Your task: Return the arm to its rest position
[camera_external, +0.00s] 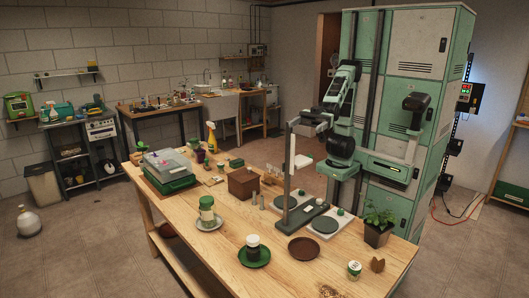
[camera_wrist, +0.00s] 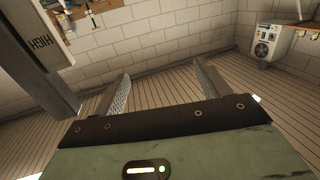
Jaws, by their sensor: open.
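My gripper (camera_wrist: 162,84) shows in the wrist view with its two fingers spread apart. Nothing is between them; beyond the fingertips I see floor and block wall. In the external view my arm (camera_external: 341,85) is bent beside the tall green cabinet, above the far right side of the wooden table (camera_external: 185,247). My fingers are too small to make out clearly there.
A grey stand (camera_external: 288,165) rises from the table near my arm, beside round dark plates. A potted plant (camera_external: 379,222), a brown box (camera_external: 243,183), a green-lidded jar (camera_external: 207,208) and a clear-lidded tray (camera_external: 168,172) stand on the table.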

